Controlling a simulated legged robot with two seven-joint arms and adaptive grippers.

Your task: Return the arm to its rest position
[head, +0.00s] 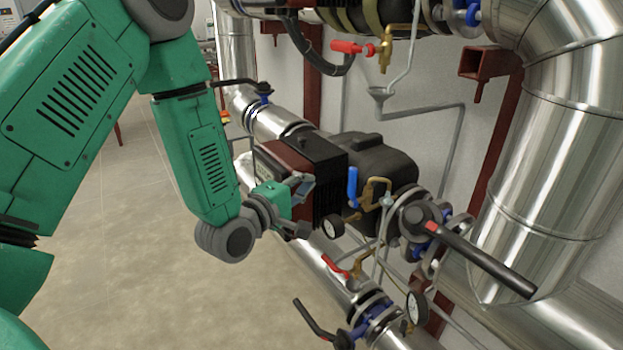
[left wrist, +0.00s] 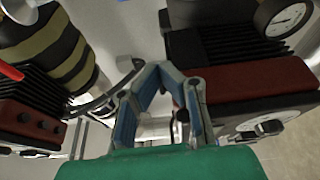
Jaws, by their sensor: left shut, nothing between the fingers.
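My left arm is green and comes in from the left in the head view, bent down at the elbow. My left gripper (head: 304,210) is at its end, just in front of the red and black pump unit (head: 300,160), and is shut and empty. In the left wrist view my left gripper (left wrist: 152,70) shows with its fingertips together and nothing between them. The pump's dark red band (left wrist: 255,90) and black ribbed housing lie close to the right of the fingers there. I cannot tell whether they touch. My right gripper is not in view.
A black-handled valve (head: 480,258) juts out right of the pump. A blue lever (head: 352,187), pressure gauges (head: 333,227) and a red-handled valve (head: 352,47) are close by. Large silver pipes (head: 555,150) fill the right side. The floor (head: 150,250) at left is clear.

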